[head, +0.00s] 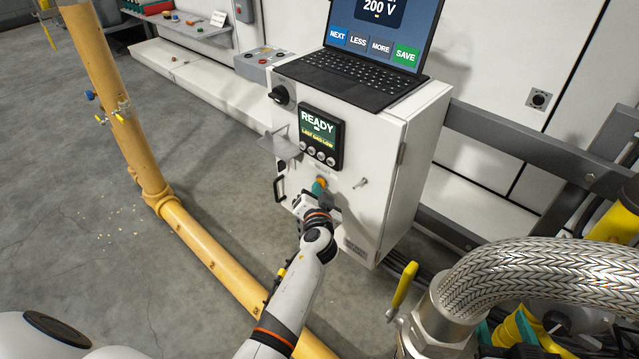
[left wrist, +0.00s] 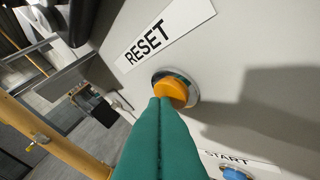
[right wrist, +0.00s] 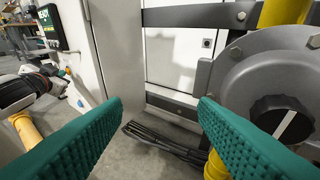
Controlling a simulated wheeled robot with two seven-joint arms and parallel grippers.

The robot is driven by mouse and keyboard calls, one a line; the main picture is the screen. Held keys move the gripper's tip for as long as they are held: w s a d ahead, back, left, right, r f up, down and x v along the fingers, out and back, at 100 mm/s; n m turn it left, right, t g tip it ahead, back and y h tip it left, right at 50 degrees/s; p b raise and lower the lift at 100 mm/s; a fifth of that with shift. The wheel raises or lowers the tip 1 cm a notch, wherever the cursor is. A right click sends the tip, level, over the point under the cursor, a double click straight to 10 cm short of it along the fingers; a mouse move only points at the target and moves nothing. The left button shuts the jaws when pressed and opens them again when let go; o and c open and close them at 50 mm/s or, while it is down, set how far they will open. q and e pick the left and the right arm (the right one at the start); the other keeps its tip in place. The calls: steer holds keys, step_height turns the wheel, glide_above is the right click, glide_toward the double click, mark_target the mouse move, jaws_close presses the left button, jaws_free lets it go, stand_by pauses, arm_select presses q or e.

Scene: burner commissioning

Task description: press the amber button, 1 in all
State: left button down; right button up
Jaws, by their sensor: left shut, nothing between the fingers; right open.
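The amber button (left wrist: 172,90) sits in a metal ring on the cabinet front, beside a RESET label (left wrist: 150,42). In the head view the amber button (head: 321,182) shows just above the green fingertips. My left gripper (head: 317,189) is shut and empty. In the left wrist view its green fingertips (left wrist: 160,103) are at the lower edge of the button and overlap it; I cannot tell whether they touch. My right gripper (right wrist: 150,105) is open and empty, away from the cabinet (head: 375,190).
A display reading READY (head: 320,137) and a laptop (head: 365,65) are on the cabinet. A blue START button (left wrist: 234,173) and a toggle switch (head: 361,183) are near the amber button. A yellow pipe (head: 215,255) and a braided hose (head: 530,265) flank the cabinet.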

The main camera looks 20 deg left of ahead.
arm_select(q)
steer(key=shift+s+a, duration=0.25)
steer(key=shift+s, duration=0.4)
arm_select(e)
steer(key=shift+s+d+f+g, duration=0.2)
steer(key=shift+s+f+g, duration=0.1)
steer(key=shift+f+g, duration=0.3)
arm_select(q)
steer(key=shift+s+a+p, duration=0.25)
steer(key=shift+s, duration=0.55)
steer(key=shift+s+a+p, duration=0.2)
steer(key=shift+s+a, duration=0.1)
steer(key=shift+s, duration=0.45)
steer(key=shift+s+a+p, duration=0.25)
steer(key=shift+s, duration=0.55)
arm_select(e)
steer(key=shift+s+d+f+g+h, duration=0.25)
steer(key=shift+s+f+g, duration=0.2)
steer(key=shift+f, duration=0.15)
steer(key=shift+s+d+f+g+h, duration=0.2)
steer(key=shift+s+f+g, duration=0.25)
steer(key=shift+f, duration=0.2)
steer(key=shift+s+d+f+g+h, duration=0.25)
steer(key=shift+s+f+g, duration=0.2)
steer(key=shift+f, duration=0.15)
